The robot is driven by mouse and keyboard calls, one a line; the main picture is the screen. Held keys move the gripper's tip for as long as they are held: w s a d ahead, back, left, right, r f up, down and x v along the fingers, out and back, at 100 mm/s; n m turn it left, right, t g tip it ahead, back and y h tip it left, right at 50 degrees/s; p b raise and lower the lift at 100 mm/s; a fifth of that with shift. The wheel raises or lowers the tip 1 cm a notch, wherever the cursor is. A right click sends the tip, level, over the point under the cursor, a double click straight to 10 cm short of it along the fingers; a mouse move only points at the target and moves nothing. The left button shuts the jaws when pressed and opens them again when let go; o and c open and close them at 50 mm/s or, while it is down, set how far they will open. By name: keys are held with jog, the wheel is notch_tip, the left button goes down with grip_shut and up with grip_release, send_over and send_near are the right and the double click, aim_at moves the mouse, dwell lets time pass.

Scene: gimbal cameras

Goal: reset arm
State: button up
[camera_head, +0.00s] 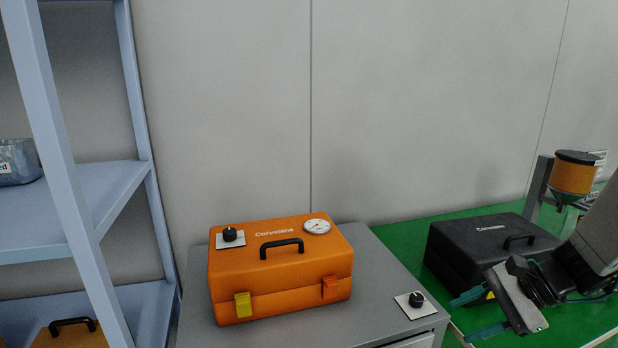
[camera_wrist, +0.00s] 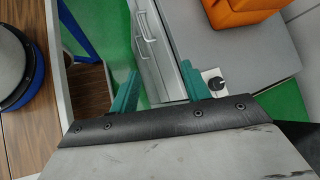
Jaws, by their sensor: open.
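My gripper (camera_head: 478,314) is at the lower right in the head view, in front of the black case. Its two green fingers are spread apart with nothing between them. In the wrist view my gripper (camera_wrist: 158,72) points toward the side of a grey cabinet with drawer handles. The fingers look empty there too.
An orange case (camera_head: 282,275) with a handle, dial and latches sits on the grey cabinet (camera_head: 385,270), near a black knob on a plate (camera_head: 416,300). A black case (camera_head: 480,250) rests on a green surface (camera_head: 410,228). A blue shelf (camera_head: 110,200) stands left.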

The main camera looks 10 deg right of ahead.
jog(key=s+a+r+n+g+h, duration=0.2)
jog(key=s+a+r+n+h, duration=0.6)
jog(key=n, duration=0.9)
jog(key=shift+s+a+r+g+h, duration=0.35)
jog(key=shift+s+a+r, duration=0.45)
jog(key=shift+a+r, duration=0.95)
